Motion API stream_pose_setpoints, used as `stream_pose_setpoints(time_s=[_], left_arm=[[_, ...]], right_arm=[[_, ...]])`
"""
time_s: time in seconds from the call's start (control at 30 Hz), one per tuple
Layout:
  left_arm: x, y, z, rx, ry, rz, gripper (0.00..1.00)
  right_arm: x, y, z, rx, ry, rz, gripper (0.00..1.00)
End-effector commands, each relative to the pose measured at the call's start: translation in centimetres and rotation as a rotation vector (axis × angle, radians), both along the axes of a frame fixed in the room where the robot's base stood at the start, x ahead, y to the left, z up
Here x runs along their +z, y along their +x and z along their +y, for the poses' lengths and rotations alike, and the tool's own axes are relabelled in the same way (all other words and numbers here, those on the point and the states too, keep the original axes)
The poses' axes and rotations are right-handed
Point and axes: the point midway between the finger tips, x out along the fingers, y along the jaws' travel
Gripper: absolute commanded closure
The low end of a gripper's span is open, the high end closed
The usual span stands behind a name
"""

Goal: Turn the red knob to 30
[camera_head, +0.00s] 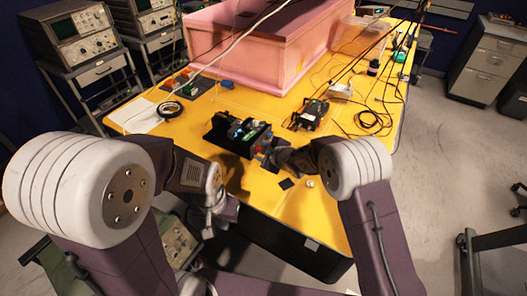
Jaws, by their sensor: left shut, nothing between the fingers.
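A black device box (224,133) with blue, green and white parts on top stands on the yellow table. A small red part, which looks like the red knob (256,149), shows at its right end; its dial marks are too small to read. My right gripper (272,154) is at that end, very close to the red part. Its dark fingers blend with the box, so I cannot tell whether it touches or grips the knob. My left gripper (209,227) is shut and empty, low at the table's near left edge, apart from the box.
A pink foam enclosure (232,66) stands at the back of the yellow table (312,212). A second black device (310,114) and a coiled black cable (372,121) lie to the right. A black tape ring (169,109) lies on the left. The table's near right part is mostly clear.

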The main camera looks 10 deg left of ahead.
Motion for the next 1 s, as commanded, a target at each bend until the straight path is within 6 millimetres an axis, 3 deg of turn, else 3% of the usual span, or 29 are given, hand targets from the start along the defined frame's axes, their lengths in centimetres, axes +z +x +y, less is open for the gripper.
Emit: stream_pose_setpoints(time_s=[0.17,0.5,0.87,0.93,1.0], left_arm=[[-0.5,0.0,0.0,0.000,0.000,0.000,1.00],[-1.0,0.0,0.0,0.000,0.000,0.000,1.00],[-1.0,0.0,0.0,0.000,0.000,0.000,1.00],[-1.0,0.0,0.0,0.000,0.000,0.000,1.00],[-1.0,0.0,0.0,0.000,0.000,0.000,1.00]], right_arm=[[1.1,-1.1,-1.0,-0.001,0.001,-0.002,0.57],[4.8,-5.3,-4.4,-0.001,0.001,-0.002,0.57],[5.1,-5.7,-4.8,-0.001,0.000,0.001,0.57],[5.1,-5.7,-5.5,-0.027,0.000,0.014,0.57],[5.0,-5.8,-7.8,-0.103,-0.003,0.056,0.57]])
